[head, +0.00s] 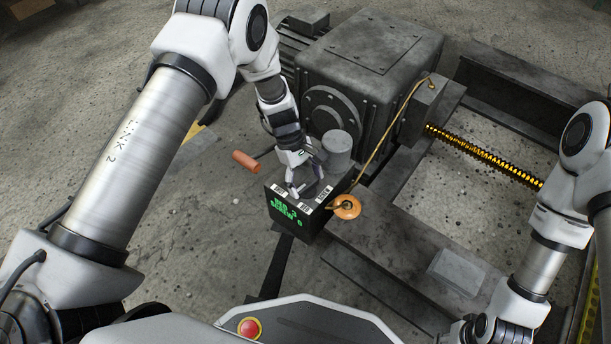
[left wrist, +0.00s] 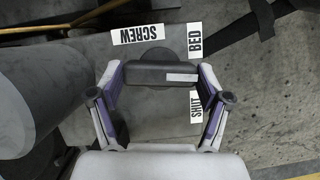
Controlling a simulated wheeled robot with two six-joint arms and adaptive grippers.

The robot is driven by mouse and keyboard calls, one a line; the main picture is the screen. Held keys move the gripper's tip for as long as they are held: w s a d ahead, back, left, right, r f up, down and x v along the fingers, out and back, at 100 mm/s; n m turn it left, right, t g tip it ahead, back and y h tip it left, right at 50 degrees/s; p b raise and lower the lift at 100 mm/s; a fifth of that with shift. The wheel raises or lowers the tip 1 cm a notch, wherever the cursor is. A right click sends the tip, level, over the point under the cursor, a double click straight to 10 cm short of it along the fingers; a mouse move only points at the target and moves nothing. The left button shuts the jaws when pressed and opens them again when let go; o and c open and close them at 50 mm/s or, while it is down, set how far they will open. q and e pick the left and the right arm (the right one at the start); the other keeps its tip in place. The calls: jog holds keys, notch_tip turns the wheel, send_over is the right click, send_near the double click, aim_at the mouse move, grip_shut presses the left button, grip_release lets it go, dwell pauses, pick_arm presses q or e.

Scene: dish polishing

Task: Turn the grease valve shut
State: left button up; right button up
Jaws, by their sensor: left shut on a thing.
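The grease valve is a dark box (head: 290,219) whose front shows green text, seemingly "BED 3" and "SCREW 0". In the left wrist view its top carries the white labels SCREW (left wrist: 149,34), BED (left wrist: 195,40) and SHUT (left wrist: 196,107). A dark bar handle (left wrist: 150,74) sits across a round dark base. A pale mark on its right end points right, between BED and SHUT. My left gripper (head: 306,186) is over the box top, shut on the handle, with one finger at each end. My right gripper is out of view.
A large grey gearbox (head: 365,65) and a grey cylinder (head: 337,146) stand close behind the valve. An orange handle (head: 245,161) is to its left and an orange ring (head: 347,207) to its right. A yellow-lit screw (head: 485,156) runs across the bed at right. Floor at left is largely clear.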

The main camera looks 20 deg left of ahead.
pick_arm(q)
jog(key=shift+r+m+g+p, duration=0.25)
jog(key=shift+m+g+p, duration=0.15)
jog(key=shift+m+p, duration=0.45)
jog(key=shift+f+m+y+p, duration=0.1)
jog(key=shift+m+y+p, duration=0.2)
jog(key=shift+m+p, duration=0.45)
jog(key=shift+w+d+f+m+g+y+p, duration=0.1)
jog(key=shift+m+g+y+p, duration=0.25)
jog(key=shift+m, duration=0.65)
jog(key=shift+f+m+g+y+p, duration=0.1)
jog(key=shift+m+g+y+p, duration=0.2)
jog(key=shift+m, duration=0.7)
jog(key=o, duration=1.1)
